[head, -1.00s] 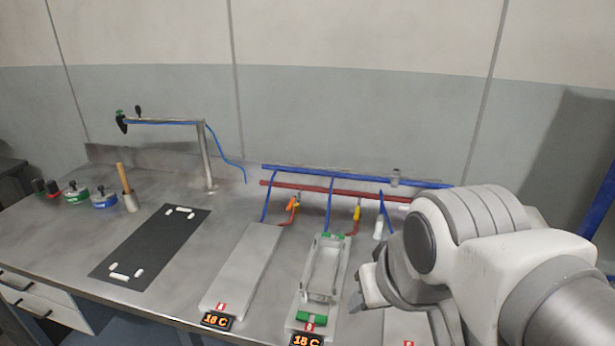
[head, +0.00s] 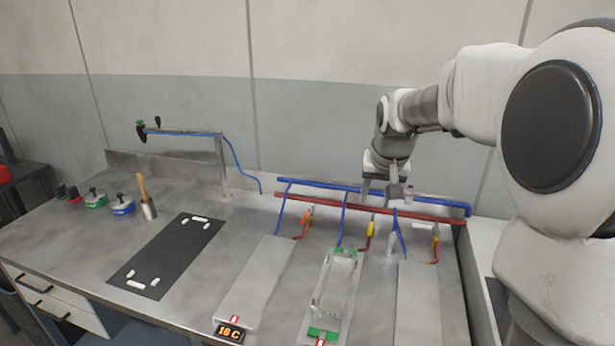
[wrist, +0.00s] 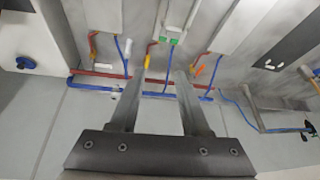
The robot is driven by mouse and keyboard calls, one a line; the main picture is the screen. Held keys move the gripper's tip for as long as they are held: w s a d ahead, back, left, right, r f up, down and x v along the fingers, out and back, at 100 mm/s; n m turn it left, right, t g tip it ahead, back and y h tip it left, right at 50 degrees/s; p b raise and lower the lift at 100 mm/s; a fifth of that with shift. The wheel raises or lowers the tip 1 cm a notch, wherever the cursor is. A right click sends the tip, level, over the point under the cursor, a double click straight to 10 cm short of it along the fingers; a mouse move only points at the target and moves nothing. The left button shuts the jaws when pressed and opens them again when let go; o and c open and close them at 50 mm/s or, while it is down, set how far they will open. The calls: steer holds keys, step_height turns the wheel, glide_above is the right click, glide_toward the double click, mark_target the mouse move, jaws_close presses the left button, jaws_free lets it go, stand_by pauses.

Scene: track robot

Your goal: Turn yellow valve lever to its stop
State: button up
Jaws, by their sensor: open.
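A yellow valve lever (head: 370,229) sits on the red line of the middle station, below the pipes at the back of the bench. It also shows in the wrist view (wrist: 147,61), just past the fingertips and between their lines. A second, smaller yellow-orange lever (head: 436,243) is on the station to the right, and an orange lever (head: 308,214) is on the one to the left. My gripper (head: 377,200) is open and empty, pointing down above and behind the pipes. In the wrist view my gripper's fingers (wrist: 159,78) seem apart from the yellow lever.
A blue pipe (head: 320,183) and a red pipe (head: 325,203) run along the bench back, close to my fingers. Flat grey plates (head: 262,280) and a green-ended frame (head: 338,285) lie in front. Open bench (head: 235,225) lies left.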

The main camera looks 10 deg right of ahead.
steer(key=m+p, duration=0.1)
steer(key=m, duration=0.1)
glide_toward(370, 232)
steer(key=shift+y, duration=0.4)
steer(key=x, duration=0.2)
steer(key=p+x, duration=0.1)
steer(key=x, duration=0.4)
steer(key=shift+w+d+f, duration=0.25)
steer(key=shift+d+f, duration=0.1)
jaws_close()
stand_by(0.7)
